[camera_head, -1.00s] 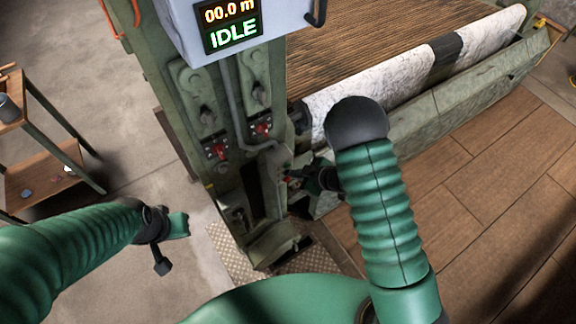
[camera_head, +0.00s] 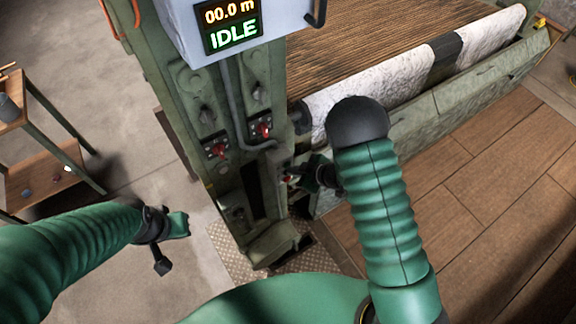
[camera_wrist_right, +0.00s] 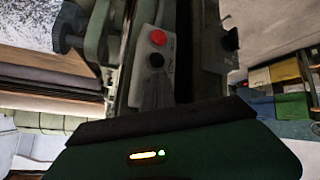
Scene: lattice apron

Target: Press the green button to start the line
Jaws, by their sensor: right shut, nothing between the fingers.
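The machine post (camera_head: 225,125) carries a display (camera_head: 231,25) reading 00.0 m and IDLE. My right gripper (camera_head: 292,178) is shut and empty, low beside the post's right side; my forearm partly hides that area. In the right wrist view, a grey button box shows a red button (camera_wrist_right: 158,37) and a dark button (camera_wrist_right: 156,60), just beyond the gripper's dark edge. I cannot make out a green colour on any button. Contact with the box cannot be told. My left gripper (camera_head: 172,240) hangs at the left, away from the post; its opening is unclear.
Red switches (camera_head: 215,150) sit on the post's face. A long roller with pale material (camera_head: 385,75) runs off to the right beside the wooden floor (camera_head: 450,185). A shelf cart (camera_head: 45,165) stands at far left. Concrete floor is open between cart and post.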

